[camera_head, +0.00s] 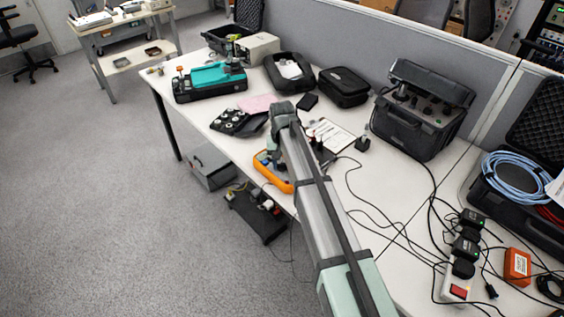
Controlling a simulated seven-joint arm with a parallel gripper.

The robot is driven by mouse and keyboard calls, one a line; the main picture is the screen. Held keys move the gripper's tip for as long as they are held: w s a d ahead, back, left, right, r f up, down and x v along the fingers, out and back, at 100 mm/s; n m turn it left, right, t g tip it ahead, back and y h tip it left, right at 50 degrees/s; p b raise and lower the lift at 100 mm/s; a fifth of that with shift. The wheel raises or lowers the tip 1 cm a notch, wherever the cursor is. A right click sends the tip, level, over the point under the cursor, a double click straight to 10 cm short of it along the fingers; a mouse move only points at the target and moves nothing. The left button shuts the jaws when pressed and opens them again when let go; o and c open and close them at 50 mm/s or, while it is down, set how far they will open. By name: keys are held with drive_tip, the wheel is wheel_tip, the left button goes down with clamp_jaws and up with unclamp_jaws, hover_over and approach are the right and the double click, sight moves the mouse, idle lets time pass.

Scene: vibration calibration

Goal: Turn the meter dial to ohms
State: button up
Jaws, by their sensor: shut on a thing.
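The orange-edged meter (272,174) lies near the front edge of the white table, and my arm covers much of it. Its orange rim shows to the left of the arm. Its dial cannot be made out. My arm reaches in from the lower right and bends at its far joint, just above the meter. My gripper is hidden behind the arm, so its fingers and their contact with the meter do not show.
A black case with a panel (418,110) stands at the back right. Black pouches (343,87) and a teal-and-black device (211,80) stand farther back. A tray of round parts (238,122) lies left of the arm. Loose cables (385,215) cross the right side.

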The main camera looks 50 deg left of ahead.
sight(282, 164)
drive_tip(key=shift+m, duration=0.6)
drive_tip(key=o, duration=1)
drive_tip(key=shift+o, duration=0.2)
drive_tip(key=shift+r, duration=0.15)
wheel_tip(282, 164, up, 14)
drive_tip(key=shift+f, duration=0.2)
